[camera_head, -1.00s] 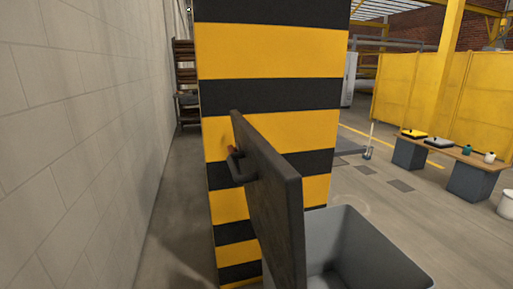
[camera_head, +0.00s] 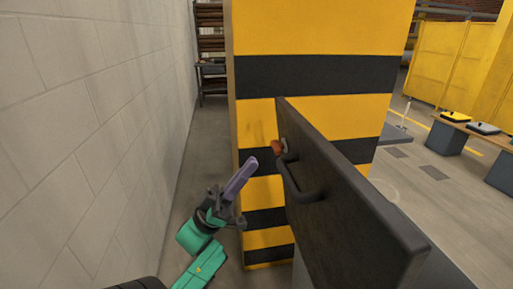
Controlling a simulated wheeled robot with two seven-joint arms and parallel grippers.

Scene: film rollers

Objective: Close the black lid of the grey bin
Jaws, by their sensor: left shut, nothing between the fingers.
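The black lid (camera_head: 345,205) of the grey bin stands open, raised nearly upright, with its handle side facing left. Its black handle (camera_head: 298,182) shows on that face. The grey bin (camera_head: 447,272) is mostly hidden behind the lid; only a small part shows at the bottom right. My left gripper (camera_head: 247,168), with purple fingers on a green and black wrist, is to the left of the lid, apart from it and below the lid's top corner. It is shut and empty. My right gripper is not in view.
A yellow and black striped pillar (camera_head: 315,75) stands right behind the lid. A pale block wall (camera_head: 80,120) runs along the left, with a strip of free floor between. A shelf (camera_head: 211,45) stands far back. A bench with several items is at the right.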

